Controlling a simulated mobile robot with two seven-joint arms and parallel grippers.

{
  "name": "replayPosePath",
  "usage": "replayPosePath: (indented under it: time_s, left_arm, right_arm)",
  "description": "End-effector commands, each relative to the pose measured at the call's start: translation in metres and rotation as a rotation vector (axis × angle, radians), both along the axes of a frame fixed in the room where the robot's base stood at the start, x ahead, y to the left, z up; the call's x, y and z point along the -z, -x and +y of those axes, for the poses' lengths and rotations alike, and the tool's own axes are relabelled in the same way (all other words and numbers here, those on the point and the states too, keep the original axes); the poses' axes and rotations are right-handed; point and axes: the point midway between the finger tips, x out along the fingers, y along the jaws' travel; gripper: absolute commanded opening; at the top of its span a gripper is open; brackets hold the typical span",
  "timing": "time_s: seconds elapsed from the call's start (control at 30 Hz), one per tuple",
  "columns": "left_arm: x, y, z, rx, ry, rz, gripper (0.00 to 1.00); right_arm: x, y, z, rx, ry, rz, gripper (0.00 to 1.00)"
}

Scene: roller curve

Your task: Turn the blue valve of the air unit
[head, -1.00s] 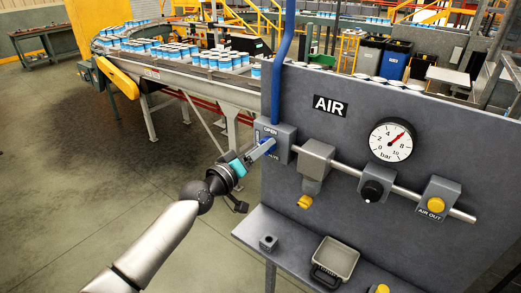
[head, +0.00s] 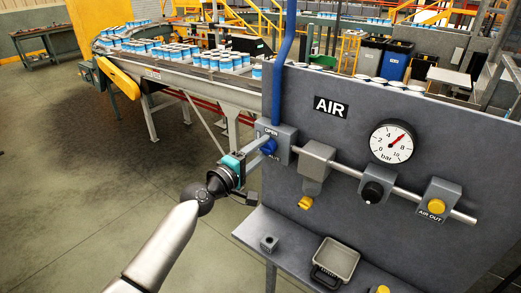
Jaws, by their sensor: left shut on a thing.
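The air unit is a grey panel (head: 352,122) with an AIR label. Its blue valve (head: 270,149) sits on a grey block (head: 288,143) at the panel's left end, with OPEN marked above it. My left gripper (head: 264,145) reaches it from the lower left and is shut on the blue valve. The fingers partly hide the valve and the lettering below it, so its exact angle is hard to read. My right gripper is not in view.
A pipe (head: 342,164) runs right from the valve block past a filter (head: 315,161), a black knob (head: 373,192) and a yellow AIR OUT button (head: 437,206). The gauge (head: 392,141) needle points up-right. A shelf (head: 290,253) with a grey tray (head: 336,260) juts out below.

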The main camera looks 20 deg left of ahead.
Motion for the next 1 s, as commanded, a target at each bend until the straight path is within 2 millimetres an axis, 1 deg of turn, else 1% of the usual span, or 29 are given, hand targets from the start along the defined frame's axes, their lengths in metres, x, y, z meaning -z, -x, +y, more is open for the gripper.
replayPosePath:
  time_s: [0.2,0.67,0.7,0.93,1.0]
  left_arm:
    - [0.0009,0.0002,0.0,0.0,0.047,0.019,0.0]
    - [0.001,0.0001,-0.0001,0.0,0.059,0.022,0.0]
    - [0.001,0.0001,-0.0001,0.0,0.059,0.022,0.57]
    - [0.0007,0.0001,0.0,0.0,0.056,0.021,0.82]
    - [0.0007,0.0001,0.0,0.0,0.056,0.021,0.83]
  right_arm:
    - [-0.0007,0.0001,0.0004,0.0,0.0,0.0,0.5]
    - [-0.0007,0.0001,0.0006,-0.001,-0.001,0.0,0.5]
    - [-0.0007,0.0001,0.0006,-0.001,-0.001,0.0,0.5]
    - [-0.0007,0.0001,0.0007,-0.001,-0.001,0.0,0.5]
    - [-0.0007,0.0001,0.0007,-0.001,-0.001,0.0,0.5]
